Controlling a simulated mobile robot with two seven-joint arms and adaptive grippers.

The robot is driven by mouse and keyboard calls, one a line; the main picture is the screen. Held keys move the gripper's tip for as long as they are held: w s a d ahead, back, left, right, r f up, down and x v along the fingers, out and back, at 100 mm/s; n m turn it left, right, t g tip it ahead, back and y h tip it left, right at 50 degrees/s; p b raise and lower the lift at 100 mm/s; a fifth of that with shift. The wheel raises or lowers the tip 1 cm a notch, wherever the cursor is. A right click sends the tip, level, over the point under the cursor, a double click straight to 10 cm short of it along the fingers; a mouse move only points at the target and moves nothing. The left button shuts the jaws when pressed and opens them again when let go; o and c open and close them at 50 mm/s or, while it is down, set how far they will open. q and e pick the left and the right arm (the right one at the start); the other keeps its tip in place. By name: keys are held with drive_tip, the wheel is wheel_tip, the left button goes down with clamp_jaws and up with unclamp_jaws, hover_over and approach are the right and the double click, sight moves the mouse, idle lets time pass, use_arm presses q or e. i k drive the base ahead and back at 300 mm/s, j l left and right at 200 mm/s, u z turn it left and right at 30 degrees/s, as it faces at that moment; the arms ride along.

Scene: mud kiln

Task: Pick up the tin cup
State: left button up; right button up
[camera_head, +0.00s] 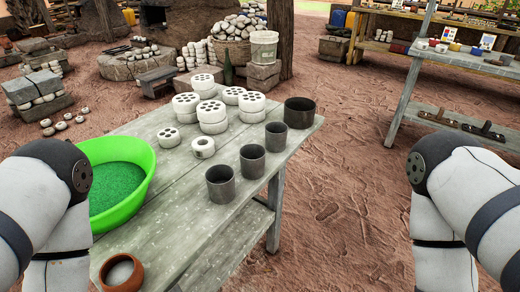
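Several dark grey, open-topped metal cups stand upright in a row along the right edge of a grey wooden table. The nearest cup (221,184) is at the front, a second cup (252,162) is behind it, and a third cup (276,138) is farther back. A wider dark pot (299,114) stands at the far corner. I cannot tell which one is the tin cup. My two white arms come in at the left and right edges and bend down out of the picture. Neither gripper is in view.
The table (195,222) also holds a green basin (142,152) of green grains, white perforated discs (210,112), a white ring (203,147) and a brown clay pot (121,272). A shelf table (462,57) stands at the back right. Open dirt ground lies between the tables.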

sight(252, 157)
drive_tip(key=k+j+u, duration=0.1)
drive_tip(key=j+u, duration=0.15)
drive_tip(key=u, duration=0.15)
drive_tip(key=j+u, duration=0.2)
drive_tip(key=u, duration=0.15)
